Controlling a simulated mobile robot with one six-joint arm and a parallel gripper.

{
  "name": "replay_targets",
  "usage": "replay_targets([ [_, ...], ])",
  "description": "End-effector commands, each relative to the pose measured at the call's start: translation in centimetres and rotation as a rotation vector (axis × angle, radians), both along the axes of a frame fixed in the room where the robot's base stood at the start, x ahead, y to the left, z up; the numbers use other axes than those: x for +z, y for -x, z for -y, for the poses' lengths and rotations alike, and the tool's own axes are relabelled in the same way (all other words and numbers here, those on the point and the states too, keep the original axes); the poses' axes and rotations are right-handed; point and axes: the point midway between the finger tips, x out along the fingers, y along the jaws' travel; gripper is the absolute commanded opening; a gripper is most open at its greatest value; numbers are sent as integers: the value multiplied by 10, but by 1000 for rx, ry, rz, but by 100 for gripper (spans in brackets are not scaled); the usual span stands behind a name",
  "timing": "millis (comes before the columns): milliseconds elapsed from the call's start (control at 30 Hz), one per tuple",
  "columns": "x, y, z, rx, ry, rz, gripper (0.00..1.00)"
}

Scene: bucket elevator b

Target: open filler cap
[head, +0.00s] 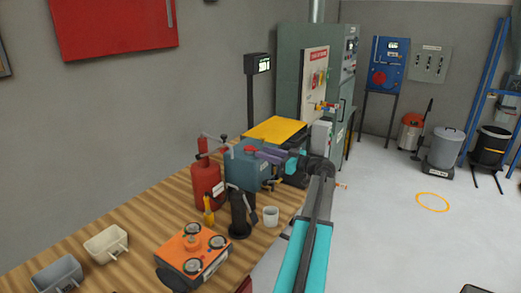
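A blue-grey box-shaped unit (245,170) stands on the wooden bench, with a small white label on its side. A red part (250,149) sits on its top and looks like the filler cap, but it is too small to be sure. My arm reaches over the bench from the right. Its purple end with my gripper (258,151) lies over the top of the unit, close beside the red part. The fingers are too small to make out, so I cannot tell whether they touch the red part or are open or shut.
On the wooden bench (150,222) stand a red canister (207,183), a black cylinder (241,212), a white cup (271,216), an orange box with round tops (192,254) and two bins (106,243). A yellow-topped block (275,130) is behind. The floor at right is mostly clear.

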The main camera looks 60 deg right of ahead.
Motion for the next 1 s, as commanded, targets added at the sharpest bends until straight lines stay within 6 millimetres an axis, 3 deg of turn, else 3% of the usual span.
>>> replay_targets([
  [233, 1, -24, 1, 0, 1, 0, 34],
  [633, 0, -29, 1, -2, 1, 0, 34],
  [833, 0, -28, 1, -2, 1, 0, 2],
  [1000, 0, -28, -1, -2, 1, -1, 0],
])
